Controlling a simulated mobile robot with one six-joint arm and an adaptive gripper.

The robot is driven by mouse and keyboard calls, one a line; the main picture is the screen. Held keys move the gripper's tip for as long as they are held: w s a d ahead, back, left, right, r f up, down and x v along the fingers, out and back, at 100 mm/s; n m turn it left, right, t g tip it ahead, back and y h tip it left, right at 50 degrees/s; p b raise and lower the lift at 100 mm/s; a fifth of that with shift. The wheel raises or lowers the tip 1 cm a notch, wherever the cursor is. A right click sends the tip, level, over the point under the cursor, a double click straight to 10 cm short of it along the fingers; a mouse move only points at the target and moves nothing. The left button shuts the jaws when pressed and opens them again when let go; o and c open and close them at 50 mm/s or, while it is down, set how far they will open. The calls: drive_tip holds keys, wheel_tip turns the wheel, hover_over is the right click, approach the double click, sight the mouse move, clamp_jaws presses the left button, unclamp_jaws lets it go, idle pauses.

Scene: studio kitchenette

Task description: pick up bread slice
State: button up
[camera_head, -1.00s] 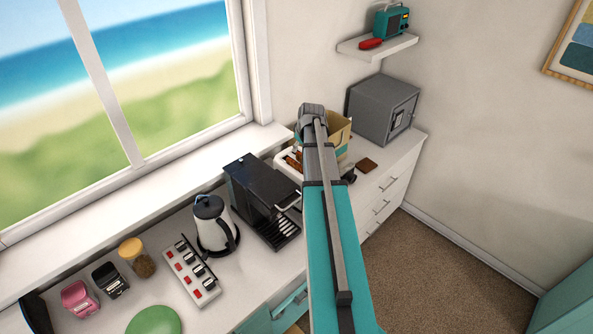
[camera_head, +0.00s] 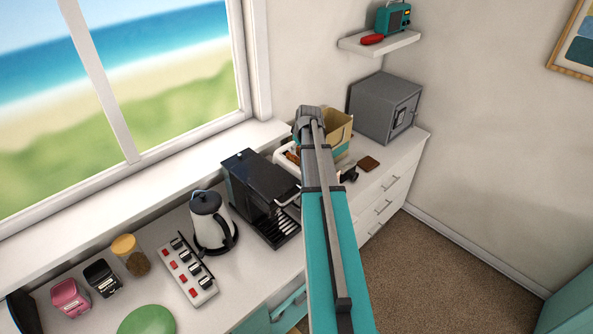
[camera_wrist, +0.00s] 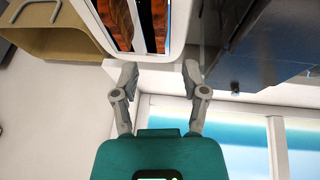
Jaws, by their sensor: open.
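Brown bread slices stand in the two slots of a white toaster (camera_wrist: 178,54) at the top of the wrist view. One bread slice (camera_wrist: 115,22) is in the left slot and another bread slice (camera_wrist: 158,18) in the right; both are cut off by the frame. My gripper (camera_wrist: 159,70) is open, its two fingers spread at the toaster's near edge with nothing between them. In the head view the toaster (camera_head: 283,160) is partly hidden behind my arm, with a bit of brown bread showing. My gripper's fingers are hidden there.
A black coffee machine (camera_head: 258,190) stands left of the toaster. A flat brown item (camera_head: 369,163) lies on the counter. A kettle (camera_head: 209,220) and power strip (camera_head: 187,272) are nearer.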

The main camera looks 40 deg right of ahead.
sight(295, 156)
drive_tip(key=shift+b+x, duration=0.85)
drive_tip(key=shift+x, duration=0.35)
drive_tip(key=shift+b+x, duration=2.4)
drive_tip(key=shift+x, duration=0.25)
drive_tip(key=shift+s, duration=0.1)
clamp_jaws()
